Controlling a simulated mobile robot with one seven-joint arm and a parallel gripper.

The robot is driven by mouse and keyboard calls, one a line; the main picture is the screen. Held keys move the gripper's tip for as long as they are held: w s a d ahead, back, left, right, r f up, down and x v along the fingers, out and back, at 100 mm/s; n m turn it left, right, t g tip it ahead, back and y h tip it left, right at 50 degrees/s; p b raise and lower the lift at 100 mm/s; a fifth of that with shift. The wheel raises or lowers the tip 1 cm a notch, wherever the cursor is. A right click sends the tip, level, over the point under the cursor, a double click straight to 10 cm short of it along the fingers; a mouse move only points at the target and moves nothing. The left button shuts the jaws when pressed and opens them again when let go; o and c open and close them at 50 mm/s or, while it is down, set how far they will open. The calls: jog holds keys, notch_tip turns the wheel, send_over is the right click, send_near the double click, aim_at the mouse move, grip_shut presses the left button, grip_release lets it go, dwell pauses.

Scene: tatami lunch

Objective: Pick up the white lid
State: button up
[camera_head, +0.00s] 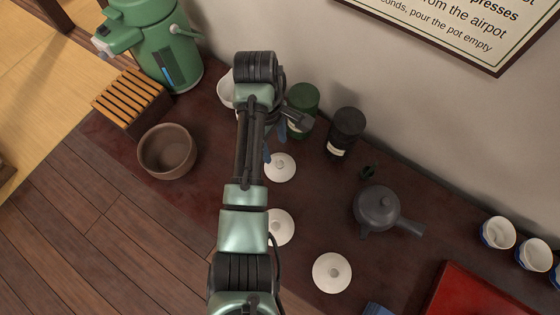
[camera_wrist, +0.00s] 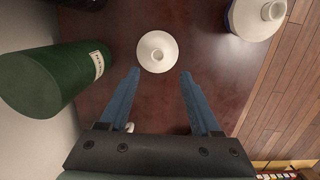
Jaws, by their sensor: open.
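In the wrist view a round white lid (camera_wrist: 157,51) with a small central knob lies on the dark red surface, just beyond my fingertips and roughly centred between them. My gripper (camera_wrist: 160,72) is open and empty, its two blue fingers apart. In the head view my gripper (camera_head: 275,142) is partly covered by my arm. There, three white round pieces with central knobs lie to its lower right: the near one (camera_head: 281,167), one partly behind my arm (camera_head: 281,228) and one further out (camera_head: 332,272). I cannot tell which matches the wrist view's lid.
A green canister (camera_wrist: 45,80) stands close left of my fingers in the wrist view; a white-topped cup (camera_wrist: 258,15) is upper right. The head view also shows a black canister (camera_head: 345,133), a dark teapot (camera_head: 377,208), a brown bowl (camera_head: 167,151) and a green airpot (camera_head: 155,45).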

aim_at(280, 163)
jog(key=f, duration=0.5)
jog(key=d+f, duration=0.1)
jog(key=f, duration=0.2)
jog(key=shift+s+f+b, duration=0.15)
jog(key=shift+b, duration=0.15)
grip_shut()
